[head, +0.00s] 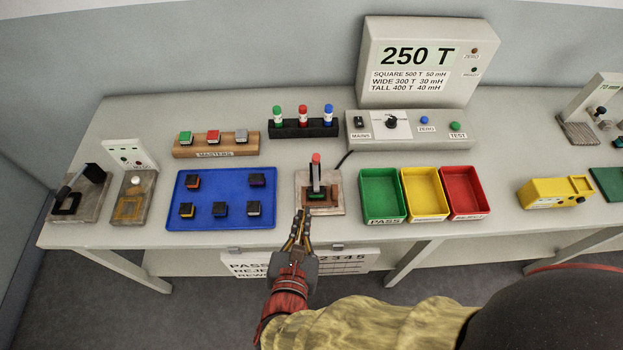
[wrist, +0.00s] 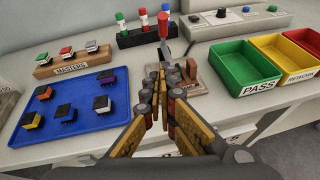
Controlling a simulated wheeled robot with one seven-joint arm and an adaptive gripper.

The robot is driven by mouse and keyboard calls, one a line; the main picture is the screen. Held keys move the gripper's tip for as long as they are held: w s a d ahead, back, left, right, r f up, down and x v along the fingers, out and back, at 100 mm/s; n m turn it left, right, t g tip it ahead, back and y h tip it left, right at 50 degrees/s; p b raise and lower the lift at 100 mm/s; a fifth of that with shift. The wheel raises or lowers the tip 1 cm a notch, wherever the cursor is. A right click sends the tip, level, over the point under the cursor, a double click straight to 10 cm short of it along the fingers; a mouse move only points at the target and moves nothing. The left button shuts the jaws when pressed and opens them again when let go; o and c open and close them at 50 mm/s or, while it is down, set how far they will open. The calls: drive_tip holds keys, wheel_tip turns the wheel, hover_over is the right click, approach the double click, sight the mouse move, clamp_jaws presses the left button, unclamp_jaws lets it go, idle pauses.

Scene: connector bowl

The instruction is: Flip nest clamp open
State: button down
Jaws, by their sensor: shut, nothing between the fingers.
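The nest clamp is a small wooden-looking base (head: 333,205) with a dark nest and a lever with a red tip (head: 316,158). The lever stands roughly upright. A green piece shows low in the nest (head: 317,196). My gripper (head: 302,212) is shut and empty at the near left edge of the base. In the wrist view my gripper (wrist: 160,75) covers part of the base, and the red lever tip (wrist: 163,28) rises just beyond the fingertips. I cannot tell whether the fingers touch the clamp.
A blue tray (head: 222,208) with several dark blocks is on the left. Green (head: 379,178), yellow (head: 424,180) and red (head: 463,180) bins stand on the right. A black rack (head: 290,133) with three capped bottles and the meter (head: 415,80) are behind.

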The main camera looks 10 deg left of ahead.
drive_tip(key=shift+d, duration=0.1)
drive_tip(key=b+x, duration=0.3)
drive_tip(key=x, duration=0.7)
drive_tip(key=shift+w+f+b, duration=0.25)
drive_tip(key=shift+b, duration=0.05)
drive_tip(key=w+r, duration=0.1)
drive_tip(key=w, duration=0.2)
drive_tip(key=shift+r, duration=0.4)
drive_tip(key=shift+w, duration=0.1)
drive_tip(key=shift+r, duration=0.15)
drive_tip(key=shift+r+p, duration=0.1)
drive_tip(key=shift+p, duration=0.25)
drive_tip(key=shift+w+g+p, duration=0.15)
drive_tip(key=shift+g+p, duration=0.15)
